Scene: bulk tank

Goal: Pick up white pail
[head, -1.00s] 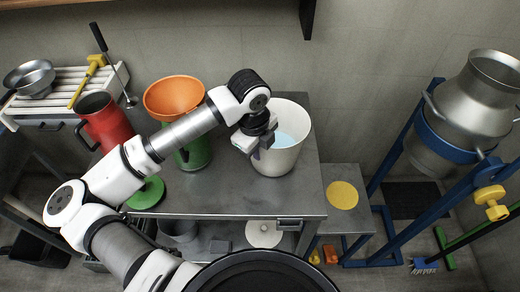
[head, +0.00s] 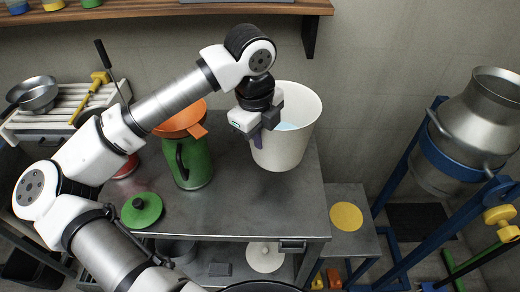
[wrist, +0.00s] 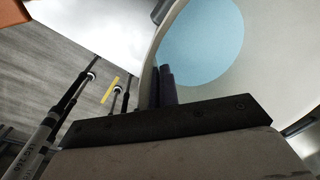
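The white pail (head: 290,140) is upright or nearly so, held in the air above the steel table (head: 250,205). A pale blue round surface shows inside it, also in the wrist view (wrist: 205,40); I cannot tell if it is liquid. My gripper (head: 262,135) is shut on the left side of the pail's wall near the rim. In the wrist view the dark fingers (wrist: 163,85) pinch the pail's wall, which partly hides them.
A green jug (head: 195,165) with an orange funnel (head: 180,122) stands left of the pail, close to my arm. A green lid (head: 142,210) lies at the table's front left. A wooden shelf (head: 180,12) is overhead. A metal can (head: 470,130) in a blue stand is at right.

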